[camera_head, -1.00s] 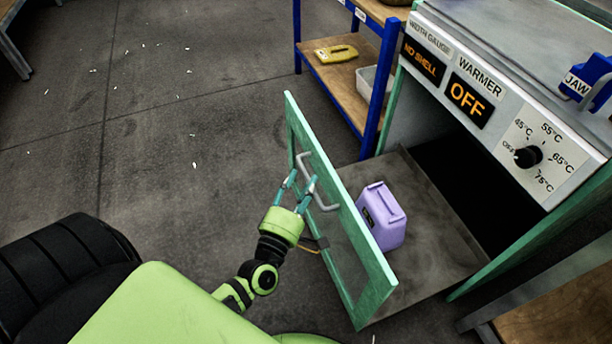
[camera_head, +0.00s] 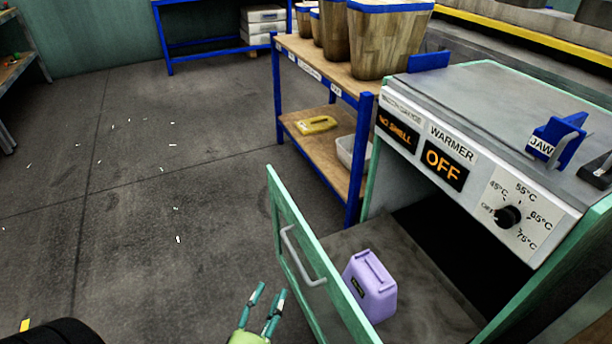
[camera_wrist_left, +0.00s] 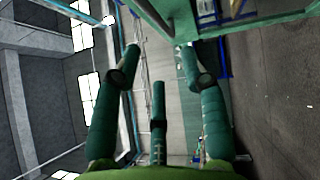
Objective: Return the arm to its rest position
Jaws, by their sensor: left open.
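My left gripper (camera_head: 264,312) is at the bottom of the head view, left of the green-framed warmer door (camera_head: 300,262). Its fingers are apart with nothing between them, and they are clear of the grey door handle (camera_head: 296,255). The left wrist view also shows the spread, empty fingers (camera_wrist_left: 160,60). The door stands open. My right gripper is in neither view.
The warmer (camera_head: 470,160) reads OFF, with a dial (camera_head: 508,217). A lilac container (camera_head: 371,285) sits on its floor, behind the door. A blue-legged shelf (camera_head: 355,170) with wooden bins (camera_head: 388,42) stands beyond.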

